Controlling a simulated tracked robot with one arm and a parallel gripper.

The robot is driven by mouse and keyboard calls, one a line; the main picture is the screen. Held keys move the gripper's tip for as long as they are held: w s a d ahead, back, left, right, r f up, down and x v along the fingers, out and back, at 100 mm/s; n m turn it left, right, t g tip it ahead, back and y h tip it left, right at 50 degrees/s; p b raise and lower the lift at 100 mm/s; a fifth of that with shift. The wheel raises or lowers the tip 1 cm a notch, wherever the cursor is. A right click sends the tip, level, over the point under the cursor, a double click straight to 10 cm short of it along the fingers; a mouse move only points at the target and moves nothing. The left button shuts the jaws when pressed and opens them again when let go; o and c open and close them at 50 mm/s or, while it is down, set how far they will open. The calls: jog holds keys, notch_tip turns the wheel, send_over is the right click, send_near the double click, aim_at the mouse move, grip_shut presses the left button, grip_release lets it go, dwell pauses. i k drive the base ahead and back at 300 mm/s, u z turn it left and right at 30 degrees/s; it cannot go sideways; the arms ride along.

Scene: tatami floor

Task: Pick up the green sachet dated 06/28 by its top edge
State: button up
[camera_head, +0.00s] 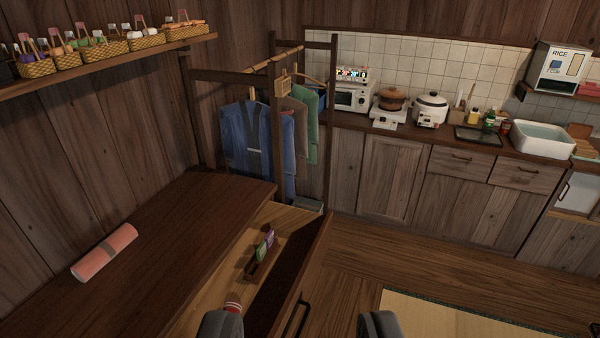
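A small brown holder (256,268) stands inside a pulled-out drawer. Upright in it are a few small packets, one looking green (269,237) and one purple (263,252). They are too small to read, so I cannot tell any date. The lower parts of the packets are hidden by the holder. My gripper (300,325) shows at the bottom edge, its two fingers wide apart with nothing between them that it holds. It is nearer to the camera than the packets and apart from them.
The open drawer (215,290) has a front panel with a dark handle (297,318). A red-and-white item (233,308) shows by my left finger. The dark chest top (150,240) bears a pink roll (105,252). Clothes (255,140) hang behind.

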aim_at(261, 251)
jog(key=z, duration=1.1)
jog(key=i, duration=4.45)
jog(key=u, duration=0.85)
